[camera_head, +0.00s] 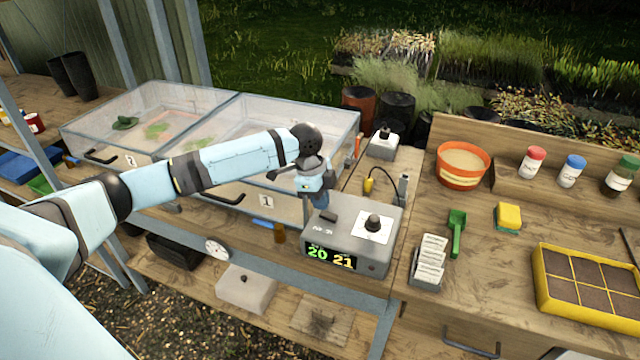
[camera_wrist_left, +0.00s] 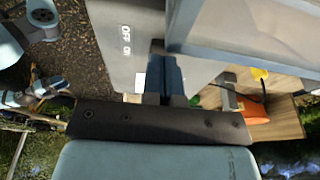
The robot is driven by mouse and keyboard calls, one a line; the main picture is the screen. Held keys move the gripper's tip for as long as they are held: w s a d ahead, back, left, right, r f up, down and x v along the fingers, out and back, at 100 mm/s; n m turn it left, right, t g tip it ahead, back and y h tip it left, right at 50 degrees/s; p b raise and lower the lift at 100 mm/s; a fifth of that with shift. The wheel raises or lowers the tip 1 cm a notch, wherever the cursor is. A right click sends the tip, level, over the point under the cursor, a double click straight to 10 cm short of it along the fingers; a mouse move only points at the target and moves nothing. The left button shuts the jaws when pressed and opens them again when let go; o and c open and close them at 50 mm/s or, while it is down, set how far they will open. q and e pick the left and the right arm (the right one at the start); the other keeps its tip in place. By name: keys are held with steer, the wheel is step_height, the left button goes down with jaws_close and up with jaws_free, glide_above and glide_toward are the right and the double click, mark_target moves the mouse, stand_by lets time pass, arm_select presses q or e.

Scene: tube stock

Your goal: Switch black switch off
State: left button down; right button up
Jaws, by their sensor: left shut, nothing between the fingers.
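The grey control box (camera_head: 352,238) stands on the bench and shows the green and yellow digits 20 and 21 on its front. A small black switch (camera_head: 328,216) sits on the left part of its top. My left gripper (camera_head: 319,202) is shut and empty, just behind the switch; I cannot tell whether it touches it. In the left wrist view the shut fingers (camera_wrist_left: 166,78) are beside the grey box (camera_wrist_left: 125,60), with its OFF and ON lettering visible. The switch's position is not clear there. My right gripper is not in view.
A black knob (camera_head: 373,223) on a white plate is right of the switch. Clear propagation bins (camera_head: 250,150) stand behind and left. A smaller box (camera_head: 382,148) with a black knob stands behind. A seed packet holder (camera_head: 428,262) and green scoop (camera_head: 456,235) lie to the right.

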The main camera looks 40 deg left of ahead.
arm_select(q)
steer(key=shift+a+f, duration=0.1)
steer(key=shift+f, duration=0.55)
steer(key=shift+a+f+h+p, duration=0.2)
steer(key=shift+f+h+p, duration=0.15)
steer(key=shift+h, duration=0.25)
steer(key=shift+r, duration=0.1)
steer(key=shift+r+p, duration=0.65)
steer(key=shift+p, duration=0.3)
